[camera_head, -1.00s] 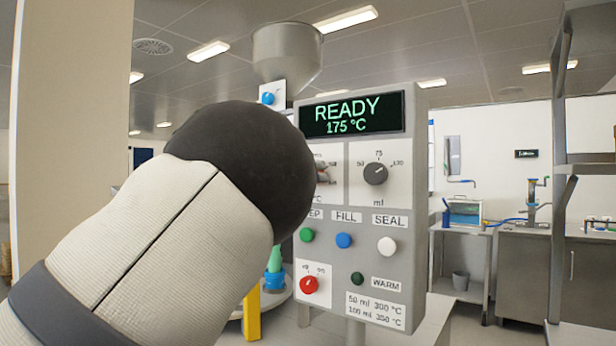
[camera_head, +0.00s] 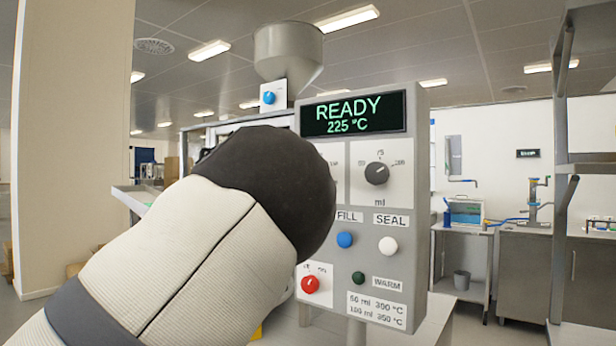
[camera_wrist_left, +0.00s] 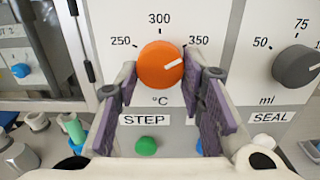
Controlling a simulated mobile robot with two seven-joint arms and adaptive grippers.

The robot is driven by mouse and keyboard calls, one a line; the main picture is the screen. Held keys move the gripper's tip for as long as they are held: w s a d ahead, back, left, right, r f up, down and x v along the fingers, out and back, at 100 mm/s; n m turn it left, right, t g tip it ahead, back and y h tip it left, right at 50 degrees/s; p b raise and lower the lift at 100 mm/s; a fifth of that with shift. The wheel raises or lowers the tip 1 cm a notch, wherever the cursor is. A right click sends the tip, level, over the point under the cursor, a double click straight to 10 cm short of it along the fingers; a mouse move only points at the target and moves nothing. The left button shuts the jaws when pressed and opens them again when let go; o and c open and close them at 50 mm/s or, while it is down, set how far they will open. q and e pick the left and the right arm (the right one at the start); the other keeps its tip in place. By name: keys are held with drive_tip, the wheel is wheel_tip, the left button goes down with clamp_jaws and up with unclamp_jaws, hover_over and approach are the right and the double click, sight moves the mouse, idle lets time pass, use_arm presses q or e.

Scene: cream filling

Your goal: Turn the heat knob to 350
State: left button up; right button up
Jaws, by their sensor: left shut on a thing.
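The orange heat knob (camera_wrist_left: 158,68) sits on the white panel, with 250, 300 and 350 marked around it. Its white pointer line points right and slightly up, toward the 350 side. My left gripper (camera_wrist_left: 158,76) is shut on the knob, with a finger on each side of it. In the head view my left arm hides the heat knob and the gripper. The machine's display (camera_head: 353,114) reads READY and 225 °C. My right gripper is in neither view.
A grey ml knob (camera_head: 376,173) is right of the heat knob. Below are a blue button (camera_head: 344,240), a white button (camera_head: 388,246), a red knob (camera_head: 310,285) and a small dark green button (camera_head: 358,278). A green button (camera_wrist_left: 146,146) is under the heat knob.

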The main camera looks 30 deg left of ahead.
use_arm(q)
drive_tip(key=shift+s+r, duration=0.1)
drive_tip(key=shift+r, duration=0.25)
drive_tip(key=o, duration=1.1)
drive_tip(key=shift+f, duration=0.15)
drive_tip(key=shift+f, duration=0.1)
drive_tip(key=s, duration=0.8)
drive_tip(key=s+a, duration=0.1)
drive_tip(key=s, duration=0.2)
drive_tip(key=shift+s, duration=0.4)
